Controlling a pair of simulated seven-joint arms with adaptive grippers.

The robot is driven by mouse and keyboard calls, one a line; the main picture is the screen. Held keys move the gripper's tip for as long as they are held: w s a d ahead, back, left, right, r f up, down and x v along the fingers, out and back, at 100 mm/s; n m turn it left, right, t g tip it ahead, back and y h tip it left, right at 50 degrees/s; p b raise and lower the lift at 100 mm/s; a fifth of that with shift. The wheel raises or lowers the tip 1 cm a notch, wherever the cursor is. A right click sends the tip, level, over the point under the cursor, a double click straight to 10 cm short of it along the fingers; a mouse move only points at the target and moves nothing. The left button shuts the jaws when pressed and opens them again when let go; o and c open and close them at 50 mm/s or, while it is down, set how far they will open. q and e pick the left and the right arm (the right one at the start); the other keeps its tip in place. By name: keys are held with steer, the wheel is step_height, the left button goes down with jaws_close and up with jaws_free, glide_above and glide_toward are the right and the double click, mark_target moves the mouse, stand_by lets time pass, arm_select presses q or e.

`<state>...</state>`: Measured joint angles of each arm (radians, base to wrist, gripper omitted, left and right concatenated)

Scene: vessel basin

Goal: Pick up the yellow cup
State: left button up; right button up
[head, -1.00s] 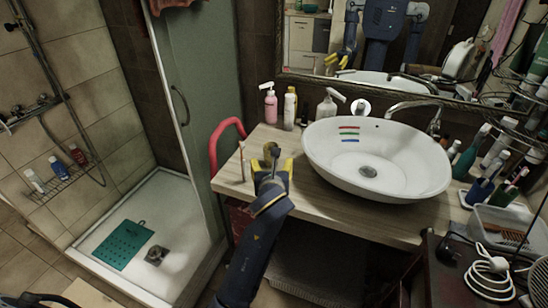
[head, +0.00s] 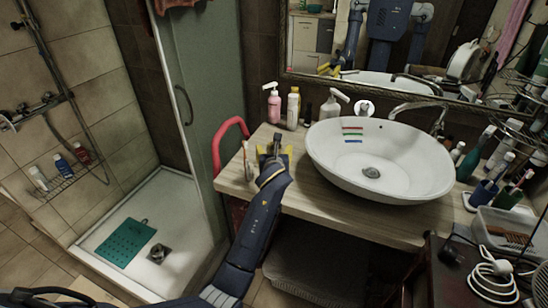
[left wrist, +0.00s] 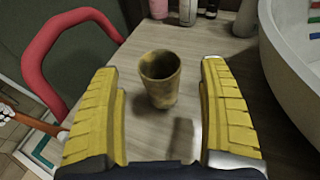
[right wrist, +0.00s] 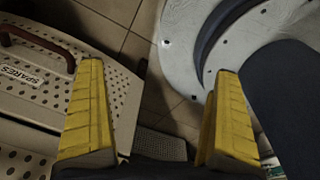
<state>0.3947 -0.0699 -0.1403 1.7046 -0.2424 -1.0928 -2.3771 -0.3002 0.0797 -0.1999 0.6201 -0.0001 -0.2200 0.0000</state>
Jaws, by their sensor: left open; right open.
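The yellow cup (left wrist: 160,80) is a worn, mottled yellow-brown tumbler. It stands upright on the wooden counter (head: 310,200) in the left wrist view. My left gripper (head: 274,152) is open over the counter, left of the white basin. In the left wrist view its two yellow fingers (left wrist: 157,75) lie either side of the cup's line, with the cup ahead between them and not gripped. In the head view the gripper largely hides the cup. My right gripper (right wrist: 158,72) is open and empty over the floor, away from the counter.
The white basin (head: 330,168) stands close right of the left gripper. A pink bottle (head: 273,106) and other bottles stand behind. A red curved rail (head: 217,150) is at the counter's left edge. A perforated box marked SPARES (right wrist: 60,70) is near the right gripper.

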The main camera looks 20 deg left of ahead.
mark_target(274, 145)
arm_select(q)
steer(key=shift+x, duration=2.15)
steer(key=c, duration=1.2)
